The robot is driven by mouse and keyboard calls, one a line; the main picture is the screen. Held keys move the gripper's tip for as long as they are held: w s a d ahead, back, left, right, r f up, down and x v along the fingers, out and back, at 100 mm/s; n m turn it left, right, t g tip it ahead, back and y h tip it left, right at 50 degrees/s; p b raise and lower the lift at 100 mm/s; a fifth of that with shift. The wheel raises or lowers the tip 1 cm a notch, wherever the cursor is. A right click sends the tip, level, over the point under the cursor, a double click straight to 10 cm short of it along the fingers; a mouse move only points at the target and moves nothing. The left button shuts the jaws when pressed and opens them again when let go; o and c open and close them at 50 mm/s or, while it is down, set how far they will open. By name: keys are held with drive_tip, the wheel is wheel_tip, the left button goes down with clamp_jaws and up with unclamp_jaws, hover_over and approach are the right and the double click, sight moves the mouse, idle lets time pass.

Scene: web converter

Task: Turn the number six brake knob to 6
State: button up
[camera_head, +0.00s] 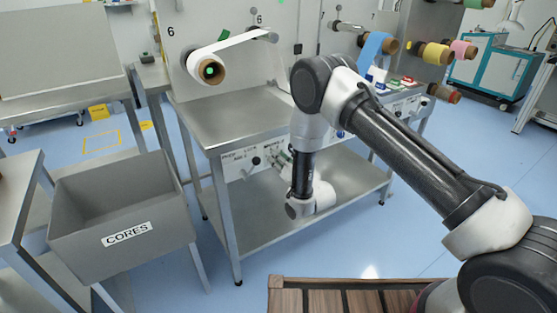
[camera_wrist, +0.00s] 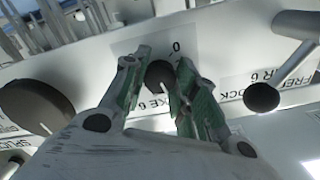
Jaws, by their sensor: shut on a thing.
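The number six brake knob (camera_wrist: 160,75) is small, round and black, on the pale front panel. It has a light pointer line; its exact setting is hard to read. A partly hidden label below it ends in "KE 6", and a "0" mark shows above it. My gripper (camera_wrist: 159,80) has its two green-padded fingers on either side of the knob, shut on it. In the head view my gripper (camera_head: 282,157) is at the front panel of the steel table, small and partly hidden by my arm, and the brake knob cannot be made out.
A larger dark knob (camera_wrist: 35,105) is left of the brake knob. In the head view a grey CORES bin (camera_head: 80,222) stands left of the steel table (camera_head: 215,125).

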drive_tip(key=shift+f+m, duration=0.1)
drive_tip(key=shift+m, duration=3.9)
drive_tip(key=o, duration=1)
drive_tip(key=shift+s, duration=0.1)
drive_tip(key=v, duration=1.2)
